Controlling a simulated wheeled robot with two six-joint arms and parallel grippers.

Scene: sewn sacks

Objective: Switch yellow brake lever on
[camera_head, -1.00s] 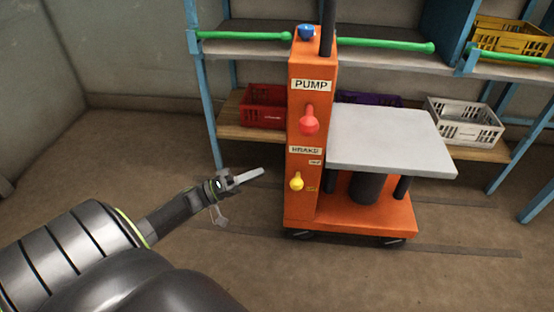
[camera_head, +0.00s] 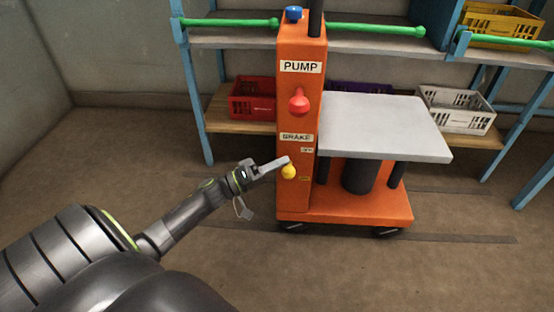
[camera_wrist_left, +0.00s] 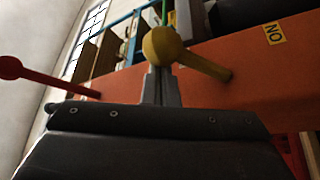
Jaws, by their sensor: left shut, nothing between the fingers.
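The yellow brake lever (camera_head: 289,172) is a short knobbed lever low on the orange lift post (camera_head: 296,206), below the BRAKE label (camera_head: 296,138). My left gripper (camera_head: 286,160) is shut and empty, its tips at the knob's upper left in the head view. In the left wrist view the yellow knob (camera_wrist_left: 163,46) is just beyond the shut fingertips (camera_wrist_left: 160,76), overlapping them; I cannot tell whether they touch. An ON label (camera_wrist_left: 274,33) is on the orange face to the right there. My right gripper is not in view.
A red pump lever (camera_head: 299,102) sits above the brake lever, and also shows in the wrist view (camera_wrist_left: 12,68). The lift's grey platform (camera_head: 384,128) juts out to the right. A shelf with crates stands behind. The floor left of the lift is clear.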

